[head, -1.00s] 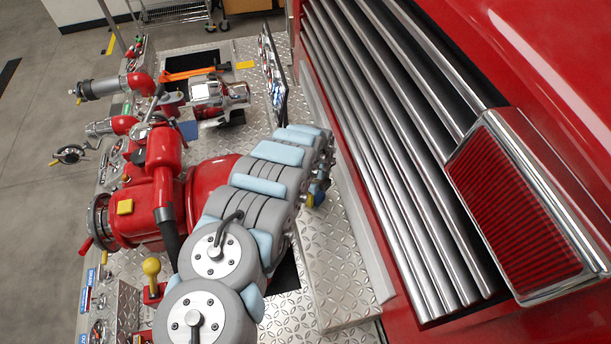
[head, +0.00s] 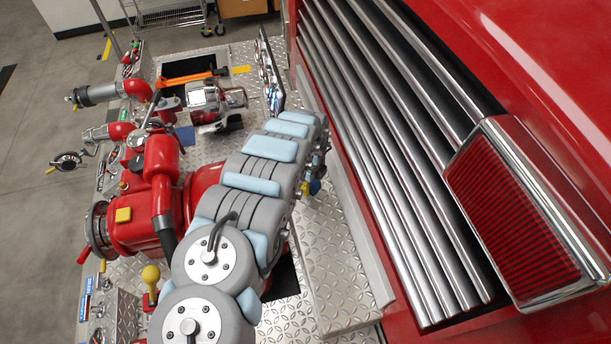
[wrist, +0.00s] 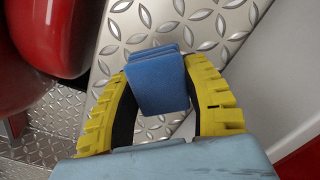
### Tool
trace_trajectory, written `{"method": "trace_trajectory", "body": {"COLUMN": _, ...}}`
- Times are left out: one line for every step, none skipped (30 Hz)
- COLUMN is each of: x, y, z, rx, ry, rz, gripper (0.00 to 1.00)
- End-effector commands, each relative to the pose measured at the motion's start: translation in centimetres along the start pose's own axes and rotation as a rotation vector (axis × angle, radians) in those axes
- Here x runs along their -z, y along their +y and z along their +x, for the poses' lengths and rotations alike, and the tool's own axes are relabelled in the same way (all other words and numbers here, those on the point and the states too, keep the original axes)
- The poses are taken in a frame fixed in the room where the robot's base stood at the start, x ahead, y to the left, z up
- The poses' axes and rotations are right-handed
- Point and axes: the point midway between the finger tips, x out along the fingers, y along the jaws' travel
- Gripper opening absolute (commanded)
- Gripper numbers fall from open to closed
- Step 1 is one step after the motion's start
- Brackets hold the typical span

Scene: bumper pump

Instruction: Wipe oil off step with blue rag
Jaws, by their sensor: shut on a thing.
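The blue rag (wrist: 158,82) is a folded blue piece held between the two yellow ridged fingers of my gripper (wrist: 160,66) in the wrist view. The fingers bow around it and grip it near their tips. The rag is over the silver diamond-plate step (wrist: 235,18); I cannot tell if it touches it. I cannot make out any oil patch for certain.
Red pump piping (head: 150,205) stands left of my arm, and red curved parts (wrist: 60,30) are close to my gripper in the wrist view. The red truck body with chrome slats (head: 400,170) rises on the right. An orange tool (head: 190,75) lies at the back.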

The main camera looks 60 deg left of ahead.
Motion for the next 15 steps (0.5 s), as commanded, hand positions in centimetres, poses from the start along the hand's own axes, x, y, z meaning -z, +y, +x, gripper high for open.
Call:
{"method": "trace_trajectory", "body": {"x": 0.1, "y": 0.0, "z": -0.9, "rx": -0.001, "ry": 0.000, "rz": 0.002, "gripper": 0.13}}
{"method": "trace_trajectory", "body": {"x": 0.2, "y": 0.0, "z": -1.1, "rx": -0.001, "ry": 0.000, "rz": 0.003, "gripper": 0.13}}
{"method": "trace_trajectory", "body": {"x": 0.3, "y": -0.1, "z": -1.5, "rx": -0.002, "ry": 0.000, "rz": 0.004, "gripper": 0.13}}
{"method": "trace_trajectory", "body": {"x": 0.3, "y": -0.1, "z": -1.8, "rx": -0.001, "ry": 0.000, "rz": 0.005, "gripper": 0.13}}
{"method": "trace_trajectory", "body": {"x": 0.4, "y": -0.1, "z": -2.1, "rx": -0.001, "ry": 0.000, "rz": 0.006, "gripper": 0.13}}
{"method": "trace_trajectory", "body": {"x": 0.5, "y": -0.1, "z": -2.4, "rx": -0.002, "ry": 0.000, "rz": 0.007, "gripper": 0.13}}
{"method": "trace_trajectory", "body": {"x": 0.5, "y": -0.2, "z": -2.6, "rx": -0.001, "ry": 0.000, "rz": 0.008, "gripper": 0.13}}
{"method": "trace_trajectory", "body": {"x": 0.6, "y": -0.2, "z": -2.8, "rx": -0.001, "ry": 0.000, "rz": 0.009, "gripper": 0.13}}
{"method": "trace_trajectory", "body": {"x": 0.6, "y": -0.2, "z": -3.0, "rx": -0.001, "ry": -0.001, "rz": 0.010, "gripper": 0.13}}
{"method": "trace_trajectory", "body": {"x": 0.7, "y": -0.2, "z": -3.1, "rx": -0.001, "ry": -0.001, "rz": 0.010, "gripper": 0.13}}
{"method": "trace_trajectory", "body": {"x": 0.7, "y": -0.2, "z": -3.2, "rx": -0.001, "ry": -0.001, "rz": 0.011, "gripper": 0.13}}
{"method": "trace_trajectory", "body": {"x": 0.7, "y": -0.2, "z": -3.2, "rx": -0.001, "ry": -0.001, "rz": 0.011, "gripper": 0.13}}
{"method": "trace_trajectory", "body": {"x": 0.7, "y": -0.2, "z": -3.2, "rx": -0.001, "ry": -0.001, "rz": 0.011, "gripper": 0.13}}
{"method": "trace_trajectory", "body": {"x": 0.7, "y": -0.2, "z": -3.2, "rx": -0.001, "ry": -0.001, "rz": 0.011, "gripper": 0.13}}
{"method": "trace_trajectory", "body": {"x": 0.7, "y": -0.2, "z": -3.1, "rx": -0.001, "ry": 0.000, "rz": 0.011, "gripper": 0.13}}
